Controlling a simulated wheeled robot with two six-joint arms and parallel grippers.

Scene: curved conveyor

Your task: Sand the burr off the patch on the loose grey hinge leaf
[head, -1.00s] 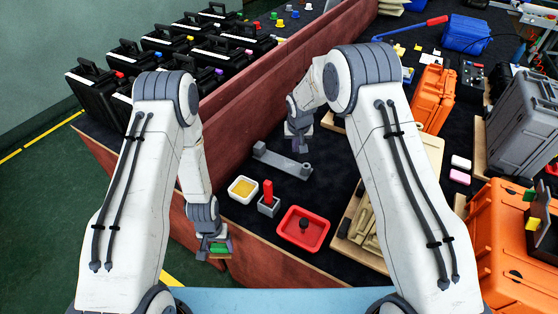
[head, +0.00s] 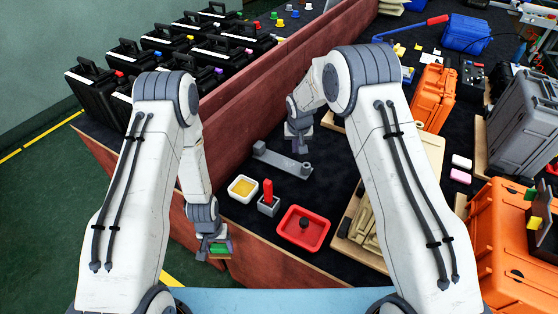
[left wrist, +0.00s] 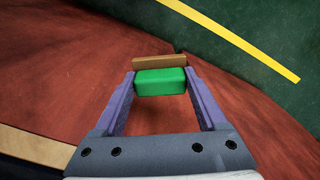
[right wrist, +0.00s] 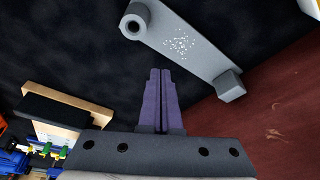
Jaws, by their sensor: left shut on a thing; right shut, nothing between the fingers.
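The loose grey hinge leaf (head: 282,160) lies on the dark table top near the red divider. In the right wrist view the leaf (right wrist: 205,60) has a round barrel at one end, a block at the other, and a patch of white specks (right wrist: 180,43) between them. My right gripper (head: 299,146) is shut and empty, just beyond the leaf in the head view and apart from it. My left gripper (head: 219,251) is shut on a green sanding block (left wrist: 160,82) with a brown face, held near the red wall, away from the leaf.
A white bowl with yellow contents (head: 243,188), a grey holder with a red peg (head: 268,205) and a red tray (head: 303,230) stand in front of the leaf. The red divider (head: 255,85) runs behind it. Wooden boards and cases crowd the right.

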